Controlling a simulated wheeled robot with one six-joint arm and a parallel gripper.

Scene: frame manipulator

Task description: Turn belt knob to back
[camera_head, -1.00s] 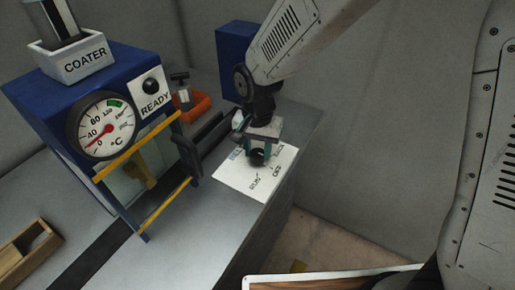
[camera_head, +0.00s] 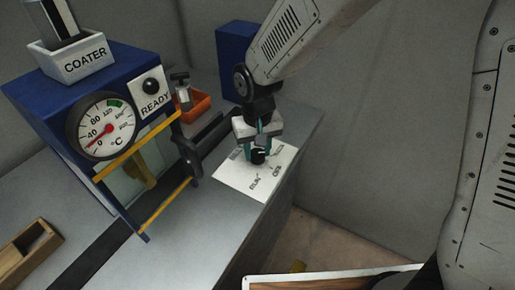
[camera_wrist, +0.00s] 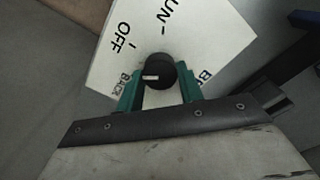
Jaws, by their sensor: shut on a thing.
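The belt knob (camera_wrist: 160,66) is round and black, on a white plate (camera_wrist: 105,68) with lettering. Its white mark points left in the wrist view, toward the BACK label (camera_wrist: 124,85) and below OFF (camera_wrist: 119,38). My gripper (camera_wrist: 159,72) has its teal fingers on either side of the knob and is shut on it. In the head view, my gripper (camera_head: 257,153) comes down from above onto the knob (camera_head: 258,158). RUN and OFF show on the plate's near part there; the far lettering is partly hidden by the gripper.
A blue coater machine (camera_head: 118,75) with a gauge (camera_head: 101,124), yellow bars and a READY lamp stands at left. An orange tray (camera_head: 198,103) and a dark belt (camera_head: 205,137) lie behind the plate. A wooden box (camera_head: 30,250) is at lower left.

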